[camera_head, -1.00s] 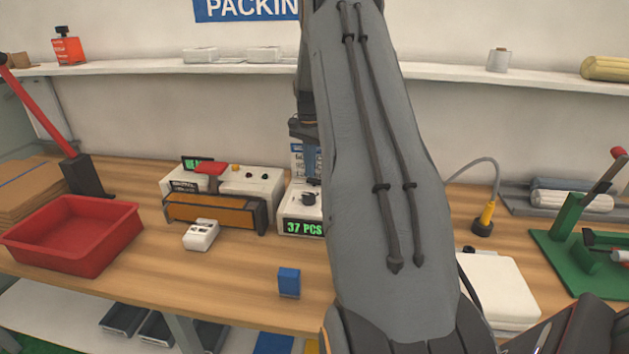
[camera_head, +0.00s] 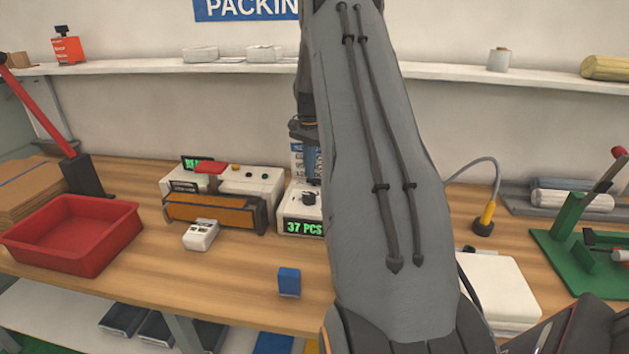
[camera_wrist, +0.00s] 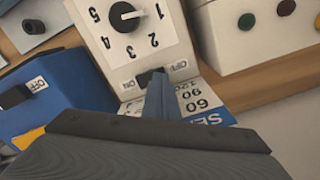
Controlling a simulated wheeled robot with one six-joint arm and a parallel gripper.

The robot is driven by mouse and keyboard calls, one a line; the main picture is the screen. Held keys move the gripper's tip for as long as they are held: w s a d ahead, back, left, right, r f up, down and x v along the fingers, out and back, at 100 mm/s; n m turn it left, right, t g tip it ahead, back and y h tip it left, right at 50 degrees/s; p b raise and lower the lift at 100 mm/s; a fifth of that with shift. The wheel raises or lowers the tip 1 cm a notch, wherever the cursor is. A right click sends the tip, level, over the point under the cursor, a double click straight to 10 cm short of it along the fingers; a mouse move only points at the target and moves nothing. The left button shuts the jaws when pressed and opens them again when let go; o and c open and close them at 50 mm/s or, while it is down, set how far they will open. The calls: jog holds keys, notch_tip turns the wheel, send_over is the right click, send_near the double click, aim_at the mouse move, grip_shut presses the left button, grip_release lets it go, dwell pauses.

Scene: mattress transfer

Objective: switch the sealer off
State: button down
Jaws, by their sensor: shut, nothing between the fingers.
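A white box with a black dial (camera_wrist: 124,17) numbered up to 5 fills the upper middle of the wrist view. On the same face is a black switch (camera_wrist: 150,77) between OFF and ON labels; its position is hard to tell. My gripper (camera_wrist: 157,84) is shut and empty, its blue-grey fingertips at the switch; contact is unclear. In the head view this white box (camera_head: 305,228) shows a green "37 PCS" display, with my gripper (camera_head: 312,166) above it, partly behind my arm.
A blue box (camera_wrist: 62,95) with its own black OFF-labelled knob is close by in the wrist view. A red tray (camera_head: 118,212), small white device (camera_head: 201,235) and blue block (camera_head: 289,282) stand on the bench.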

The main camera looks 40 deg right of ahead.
jog(key=shift+f, duration=0.5)
jog(key=shift+r, duration=0.1)
dwell(0.3)
notch_tip(320, 180, up, 7)
jog(key=p, duration=0.3)
dwell(0.6)
jog(key=s+a+n+b, duration=0.1)
jog(key=s+a+n, duration=0.3)
jog(key=a, duration=0.8)
jog(key=s+a+n, duration=0.4)
jog(key=a, duration=0.8)
jog(key=s+a+f+n+t+b, duration=0.1)
jog(key=s+a+f+n, duration=0.2)
jog(key=s+a+n, duration=0.4)
jog(key=s+a, duration=0.7)
jog(key=s, duration=0.3)
jog(key=shift+n, duration=0.4)
